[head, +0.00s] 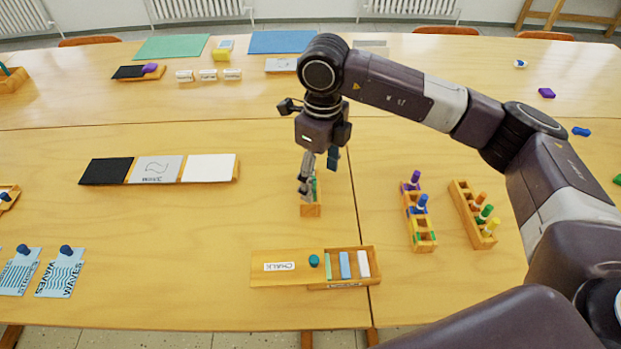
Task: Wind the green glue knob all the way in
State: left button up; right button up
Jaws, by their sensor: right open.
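A small wooden holder (311,210) stands near the middle of the table. A narrow green part (315,186) shows in it, mostly hidden behind my right gripper; I cannot tell for sure that it is the glue knob. My right gripper (318,178) points down over the holder with its fingers apart. One finger is low at the holder's left side, the other higher at the right. Whether a finger touches the green part is not clear. My left gripper is not in view.
A chalk box (260,281) with a teal knob and chalk sticks lies in front. Two wooden racks (421,246) (487,243) of coloured pieces stand right. A row of black, grey and white panels (210,168) lies left. Bare table surrounds the holder's left side.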

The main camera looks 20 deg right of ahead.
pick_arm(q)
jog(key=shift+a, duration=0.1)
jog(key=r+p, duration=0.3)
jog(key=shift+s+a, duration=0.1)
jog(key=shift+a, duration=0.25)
pick_arm(e)
notch_tip(320, 180, up, 6)
dwell(0.5)
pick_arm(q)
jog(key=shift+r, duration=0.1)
pick_arm(e)
jog(key=shift+r, duration=0.1)
